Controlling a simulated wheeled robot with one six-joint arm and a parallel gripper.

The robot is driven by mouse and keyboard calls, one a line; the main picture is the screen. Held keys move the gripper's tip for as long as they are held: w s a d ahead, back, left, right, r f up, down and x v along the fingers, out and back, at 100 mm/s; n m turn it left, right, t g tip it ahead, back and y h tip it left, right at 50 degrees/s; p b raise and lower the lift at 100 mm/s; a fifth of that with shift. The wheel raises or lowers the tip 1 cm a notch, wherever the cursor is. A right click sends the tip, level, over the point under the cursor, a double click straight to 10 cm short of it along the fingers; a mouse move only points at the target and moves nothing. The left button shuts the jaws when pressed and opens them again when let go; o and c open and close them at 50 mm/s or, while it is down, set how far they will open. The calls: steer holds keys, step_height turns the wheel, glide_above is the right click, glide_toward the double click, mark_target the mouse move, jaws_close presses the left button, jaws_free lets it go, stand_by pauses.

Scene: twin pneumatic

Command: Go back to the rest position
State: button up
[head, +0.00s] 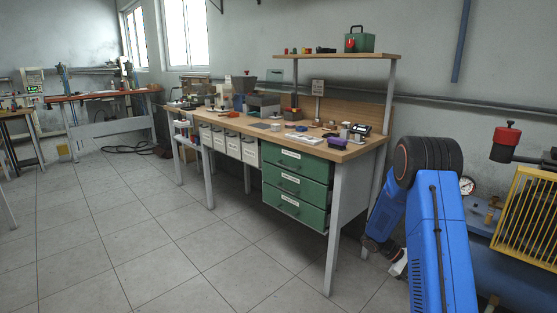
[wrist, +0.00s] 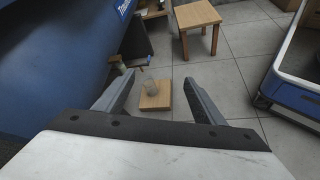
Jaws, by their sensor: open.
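My gripper (wrist: 160,94) is open in the wrist view, with its two grey fingers spread apart and nothing between them. It points down toward the tiled floor. In the head view my blue arm is folded at the right, in front of the compressor area. The gripper itself is hard to make out there, low beside the arm.
A workbench (head: 345,152) with green drawers (head: 296,183) stands left of my arm. A yellow grille (head: 524,213) and a red-topped valve (head: 507,134) are close at right. The wrist view shows a wooden stool (wrist: 197,16) and a blue-edged frame (wrist: 291,85). Open floor (head: 130,240) lies at left.

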steer(key=s+a+r+m+t+y, duration=0.25)
steer(key=s+a+r, duration=0.35)
steer(key=a+r, duration=0.3)
steer(key=s+a+r+m+t+y, duration=0.1)
steer(key=s+a+r+t+y, duration=0.15)
steer(key=s+a+r, duration=0.55)
steer(key=s+a+r+m+t+y, duration=0.1)
steer(key=s+a+r+t+y, duration=0.3)
steer(key=s+a+r+t, duration=0.4)
steer(key=s+a+r, duration=0.1)
steer(key=s+a, duration=0.4)
steer(key=a, duration=0.2)
steer(key=shift+s+a+r+y, duration=0.15)
steer(key=shift+s+a+y, duration=0.1)
steer(key=shift+s+y, duration=0.05)
